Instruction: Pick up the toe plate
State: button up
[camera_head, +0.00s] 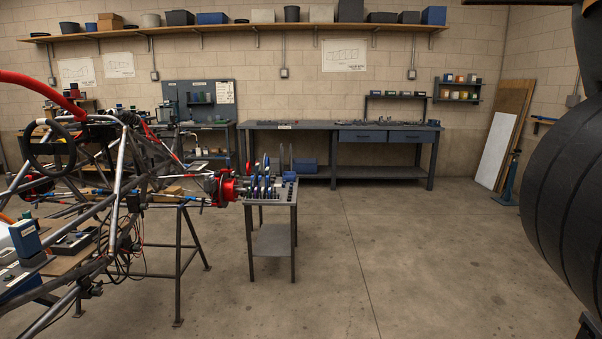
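I cannot pick out the toe plate for certain at this distance. A small grey stand (273,233) stands near the middle, beside the red hub (224,187) at the end of the tube chassis (122,172). Its top holds several upright tools with blue, green and red parts, crowded together. Two thin grey upright pieces (286,158) show at the back of that group; whether either is a toe plate is too small to tell. My gripper is not in view.
A long grey workbench (335,126) stands along the back wall under a wooden shelf (240,30) of bins. Trestle legs (180,260) support the chassis at left. Boards (497,150) lean at the right wall. The concrete floor (420,250) is clear at centre right.

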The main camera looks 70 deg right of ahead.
aim_at(257, 167)
jog(key=z, duration=1.75)
jog(key=u, duration=2.5)
jog(key=z, duration=2.5)
jog(key=i+l, duration=0.65)
jog(key=l, duration=0.2)
